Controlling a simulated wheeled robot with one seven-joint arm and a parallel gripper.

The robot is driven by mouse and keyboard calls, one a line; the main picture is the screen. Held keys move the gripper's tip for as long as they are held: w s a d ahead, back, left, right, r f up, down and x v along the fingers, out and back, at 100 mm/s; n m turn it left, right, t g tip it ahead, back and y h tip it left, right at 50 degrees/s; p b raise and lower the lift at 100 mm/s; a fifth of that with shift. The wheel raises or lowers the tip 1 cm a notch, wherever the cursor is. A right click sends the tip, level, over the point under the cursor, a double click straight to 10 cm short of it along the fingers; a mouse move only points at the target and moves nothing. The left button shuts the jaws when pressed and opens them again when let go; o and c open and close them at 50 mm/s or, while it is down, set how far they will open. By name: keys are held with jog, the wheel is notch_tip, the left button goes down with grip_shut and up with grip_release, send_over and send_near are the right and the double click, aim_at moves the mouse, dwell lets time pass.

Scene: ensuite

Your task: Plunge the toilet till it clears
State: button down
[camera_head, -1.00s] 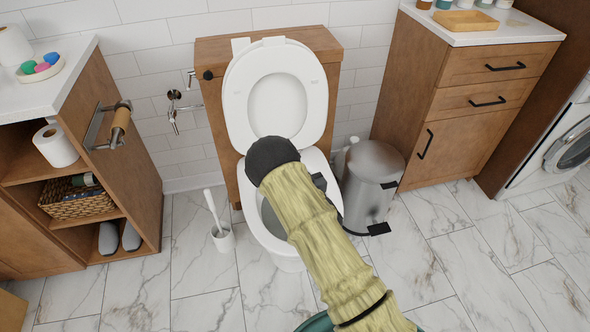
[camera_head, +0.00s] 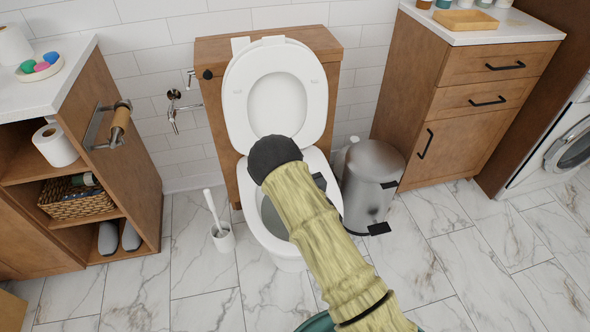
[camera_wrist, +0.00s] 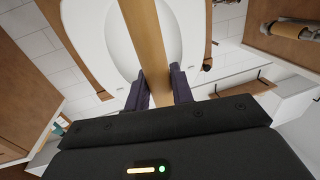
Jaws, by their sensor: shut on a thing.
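The white toilet (camera_head: 247,215) stands against the tiled wall with its lid and seat (camera_head: 235,100) raised. My sleeved arm reaches over the bowl and covers its middle and right part in the head view. My gripper (camera_wrist: 160,90) is shut on a wooden handle, which looks like the plunger's (camera_wrist: 143,35), in the wrist view. The raised lid (camera_wrist: 95,30) shows behind the handle there. The plunger's cup is not visible in either view. I cannot tell how the cup sits in the bowl or what the water level is.
A toilet brush in its white holder (camera_head: 223,239) stands left of the bowl. A metal pedal bin (camera_head: 372,185) is close on the right. Wooden cabinets flank both sides, with a paper roll holder (camera_head: 115,125) on the left one. The marble floor at front right is clear.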

jog(key=shift+r, duration=0.1)
dwell(0.3)
jog(key=shift+r+p, duration=0.25)
jog(key=shift+p, duration=0.15)
jog(key=shift+f, duration=0.3)
dwell(0.9)
jog(key=shift+r, duration=0.35)
jog(key=shift+f, duration=0.35)
dwell(0.7)
jog(key=shift+r, duration=0.3)
jog(key=shift+f, duration=0.25)
dwell(0.9)
jog(key=shift+r, duration=0.25)
